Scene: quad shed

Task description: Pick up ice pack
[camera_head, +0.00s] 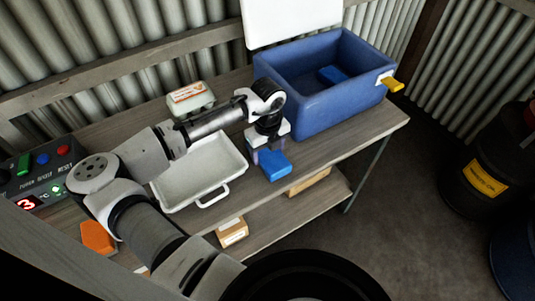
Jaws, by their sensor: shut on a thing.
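The ice pack, a small bright blue block (274,165), is at the front edge of the wooden bench, in front of the blue cooler. My gripper (268,157) points down over it and is shut on it. The fingers partly cover its left and back sides. I cannot tell whether the ice pack is lifted or still touches the bench. Another blue block (331,75) lies inside the open cooler (310,99).
The white tray (207,195) is left of my gripper, under my arm. A lidded container (190,98) stands behind it. A control box (40,172) is at far left. Boxes (232,232) sit on the lower shelf. A black barrel (484,165) stands on the right.

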